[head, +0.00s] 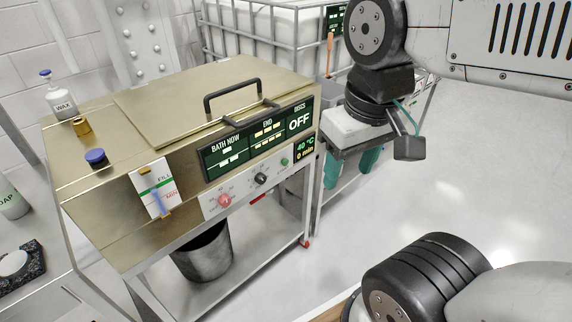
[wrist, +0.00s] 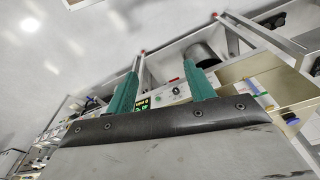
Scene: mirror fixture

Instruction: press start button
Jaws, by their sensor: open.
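The machine (head: 110,200) is a brass-coloured box on a metal frame, left of centre in the head view. Its front has a small green button (head: 284,161), a black knob (head: 261,178) and a red knob (head: 225,200). I cannot read the button's label. A dark display (head: 299,120) reads "OFF"; another (head: 305,150) reads "40 °C 0 min". My gripper (head: 350,175), with teal fingers, is open and empty, right of the panel and apart from it. In the wrist view, the black knob (wrist: 176,90) and small display (wrist: 143,103) show between the fingers.
A black handle (head: 232,95) stands on the lid. A wax bottle (head: 61,98) and blue cap (head: 95,157) are on top at left. A fill gauge (head: 155,188) is on the front. A metal bucket (head: 203,255) stands below. Floor at right is clear.

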